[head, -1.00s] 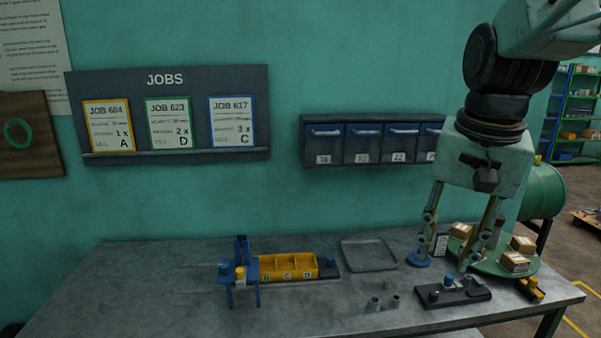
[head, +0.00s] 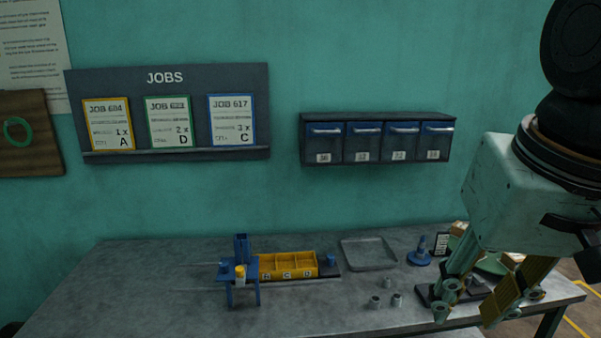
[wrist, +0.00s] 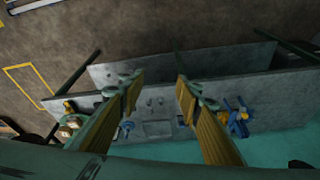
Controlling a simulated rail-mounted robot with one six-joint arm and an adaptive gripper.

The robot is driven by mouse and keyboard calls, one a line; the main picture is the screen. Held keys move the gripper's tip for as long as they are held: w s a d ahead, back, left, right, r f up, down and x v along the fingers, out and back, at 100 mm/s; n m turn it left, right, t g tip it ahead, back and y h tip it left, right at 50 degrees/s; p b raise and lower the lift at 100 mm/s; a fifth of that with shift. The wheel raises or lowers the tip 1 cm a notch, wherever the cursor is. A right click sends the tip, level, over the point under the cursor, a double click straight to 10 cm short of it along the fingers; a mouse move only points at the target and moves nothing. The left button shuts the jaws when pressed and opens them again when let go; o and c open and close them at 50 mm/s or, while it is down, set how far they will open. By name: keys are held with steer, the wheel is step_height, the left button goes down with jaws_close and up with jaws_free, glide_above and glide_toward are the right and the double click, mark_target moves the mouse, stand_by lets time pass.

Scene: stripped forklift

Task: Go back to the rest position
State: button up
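My gripper (head: 468,304) is at the right in the head view, above the front right part of the grey workbench (head: 130,290). Its two fingers are apart. In the wrist view the gripper (wrist: 157,78) also shows open, with nothing between the fingers and the bench far below. The gripper hides part of the dark block and the green turntable (head: 490,262) behind it.
A blue fixture (head: 243,290) stands beside a yellow divided bin (head: 288,266). A grey tray (head: 368,254), a blue-based post (head: 420,254) and several small grey cylinders (head: 375,303) are on the bench. Blue drawers (head: 380,142) and a jobs board (head: 200,85) hang on the wall.

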steer(key=s+a+f+n, duration=0.1)
steer(key=s+n, duration=0.1)
steer(key=s, duration=0.5)
steer(key=shift+a+f+t, duration=0.15)
steer(key=shift+f+t, duration=0.15)
